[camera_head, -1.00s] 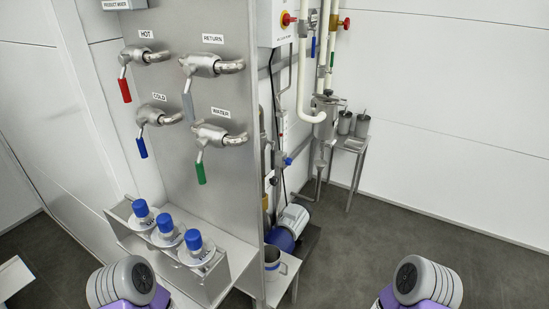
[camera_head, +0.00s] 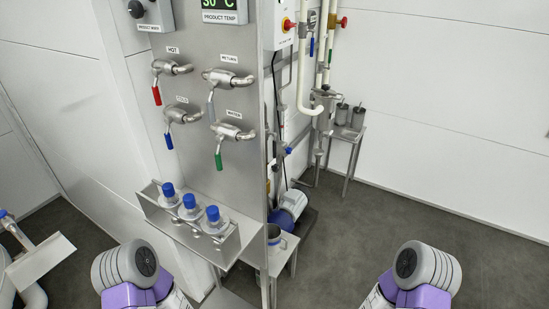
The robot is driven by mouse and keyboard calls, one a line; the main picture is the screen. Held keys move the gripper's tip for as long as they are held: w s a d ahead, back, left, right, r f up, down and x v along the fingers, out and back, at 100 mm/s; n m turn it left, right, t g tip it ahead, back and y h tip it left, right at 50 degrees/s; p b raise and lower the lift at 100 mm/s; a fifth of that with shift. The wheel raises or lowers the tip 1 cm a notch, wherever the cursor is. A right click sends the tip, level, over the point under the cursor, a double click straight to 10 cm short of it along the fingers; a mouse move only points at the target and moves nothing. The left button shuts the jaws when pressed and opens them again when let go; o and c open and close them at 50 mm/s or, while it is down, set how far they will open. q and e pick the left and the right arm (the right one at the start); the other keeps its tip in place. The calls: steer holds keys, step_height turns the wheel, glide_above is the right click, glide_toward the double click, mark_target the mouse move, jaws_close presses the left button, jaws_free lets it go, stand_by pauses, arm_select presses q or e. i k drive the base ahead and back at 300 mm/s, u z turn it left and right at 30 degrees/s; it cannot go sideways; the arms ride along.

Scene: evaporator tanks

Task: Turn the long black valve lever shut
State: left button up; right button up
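I cannot make out a long black valve lever in the head view. The steel panel (camera_head: 240,150) carries valves with levers hanging down: a red lever (camera_head: 156,95), a blue lever (camera_head: 169,140), a grey lever (camera_head: 211,103) under the return label, and a green lever (camera_head: 218,161). Parts of my two arms show at the bottom left and bottom right, well apart from the panel. Neither gripper's fingers show.
A rack (camera_head: 155,212) with several blue-capped bottles is fixed low on the panel. Behind the panel stand white pipes (camera_head: 303,85), a pump (camera_head: 290,205) and a small steel table (camera_head: 347,135) with two cups. Open grey floor (camera_head: 370,230) lies to the right.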

mark_target(274, 142)
steer(key=z, duration=1.15)
steer(key=i, duration=2.2)
steer(key=u, duration=1.2)
steer(key=i, duration=0.5)
steer(key=u, duration=0.3)
